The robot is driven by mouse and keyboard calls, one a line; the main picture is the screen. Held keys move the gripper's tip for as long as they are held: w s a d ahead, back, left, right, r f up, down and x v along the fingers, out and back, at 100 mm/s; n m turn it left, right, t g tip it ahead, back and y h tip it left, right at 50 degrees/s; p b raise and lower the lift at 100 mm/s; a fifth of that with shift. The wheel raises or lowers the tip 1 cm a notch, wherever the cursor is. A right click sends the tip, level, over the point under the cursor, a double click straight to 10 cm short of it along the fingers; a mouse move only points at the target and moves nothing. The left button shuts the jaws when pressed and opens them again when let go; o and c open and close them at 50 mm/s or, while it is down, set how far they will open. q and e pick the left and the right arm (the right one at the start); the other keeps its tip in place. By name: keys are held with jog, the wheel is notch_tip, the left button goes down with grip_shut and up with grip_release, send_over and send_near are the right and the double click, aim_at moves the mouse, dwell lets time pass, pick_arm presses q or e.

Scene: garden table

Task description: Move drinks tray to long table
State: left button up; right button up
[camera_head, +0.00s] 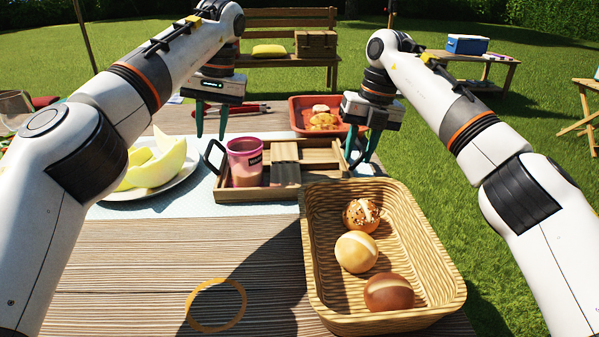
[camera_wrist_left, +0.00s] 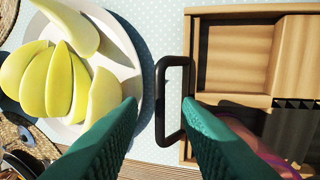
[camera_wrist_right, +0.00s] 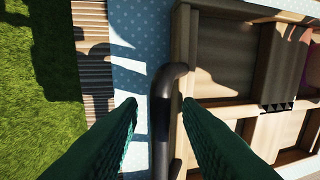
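The drinks tray (camera_head: 262,193) is a wooden, divided tray with black handles at its left and right ends. It sits on a pale dotted cloth on the wooden table and holds a pink cup (camera_head: 245,162). My left gripper (camera_head: 210,137) is open above the left handle, which shows between its fingertips in the left wrist view (camera_wrist_left: 160,100). My right gripper (camera_head: 362,160) is open at the right handle. In the right wrist view, that black handle (camera_wrist_right: 160,125) lies between the fingers. I cannot tell which surface is the long table.
A wicker basket of rolls (camera_head: 435,270) stands right in front of the tray. A plate of melon slices (camera_head: 185,185) is at left, a red tray (camera_head: 300,104) behind. A bench (camera_head: 262,18) and a table with a blue cooler (camera_head: 467,44) stand on the grass beyond.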

notch_tip(320, 180, up, 7)
jog(key=d, duration=0.1)
jog(key=shift+d+r, duration=0.15)
jog(key=shift+d, duration=0.05)
jog(key=shift+r, duration=0.1)
dwell(0.4)
